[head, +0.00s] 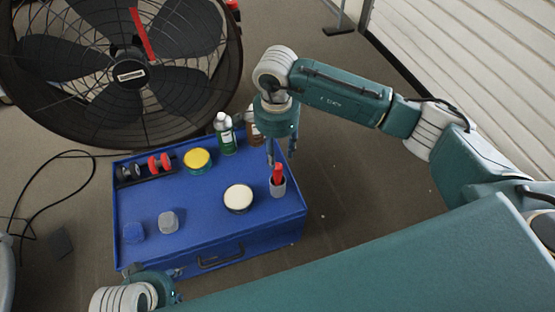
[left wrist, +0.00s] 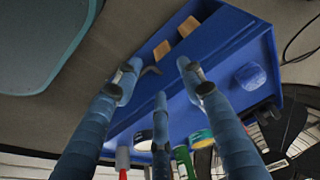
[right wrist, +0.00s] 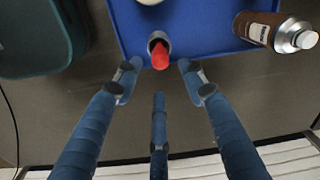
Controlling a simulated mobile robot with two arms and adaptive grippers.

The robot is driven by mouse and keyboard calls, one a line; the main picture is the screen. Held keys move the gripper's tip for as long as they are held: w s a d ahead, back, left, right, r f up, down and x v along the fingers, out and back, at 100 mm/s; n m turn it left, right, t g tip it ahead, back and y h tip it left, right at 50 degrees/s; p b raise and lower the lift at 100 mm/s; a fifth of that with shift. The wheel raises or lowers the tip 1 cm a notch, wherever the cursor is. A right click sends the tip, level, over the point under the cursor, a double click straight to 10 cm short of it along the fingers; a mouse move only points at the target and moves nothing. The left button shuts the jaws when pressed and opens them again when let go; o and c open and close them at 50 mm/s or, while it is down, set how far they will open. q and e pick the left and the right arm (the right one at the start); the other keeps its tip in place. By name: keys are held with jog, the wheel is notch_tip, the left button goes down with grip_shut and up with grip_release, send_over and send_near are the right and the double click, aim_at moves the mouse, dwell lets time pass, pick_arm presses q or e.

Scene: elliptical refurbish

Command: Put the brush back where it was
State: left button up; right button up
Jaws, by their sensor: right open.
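The brush shows as a red handle (head: 278,172) standing in a small grey cup (head: 278,189) at the right edge of the blue toolbox top (head: 195,225). Its lower part is hidden inside the cup. My right gripper (head: 281,155) hangs just above and behind the cup, fingers down. In the right wrist view the red handle (right wrist: 160,57) and cup (right wrist: 158,38) lie just beyond my spread, empty fingers (right wrist: 157,85). My left gripper (head: 160,285) is low at the toolbox's front left corner. In the left wrist view its fingers (left wrist: 158,82) are apart with nothing between them.
A round cream-topped tin (head: 238,197), yellow-lidded tin (head: 197,160), green bottle (head: 225,135) and brown can (head: 254,132) stand on the toolbox. A large fan (head: 120,70) stands behind.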

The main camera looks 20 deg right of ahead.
jog(key=shift+r, duration=1.3)
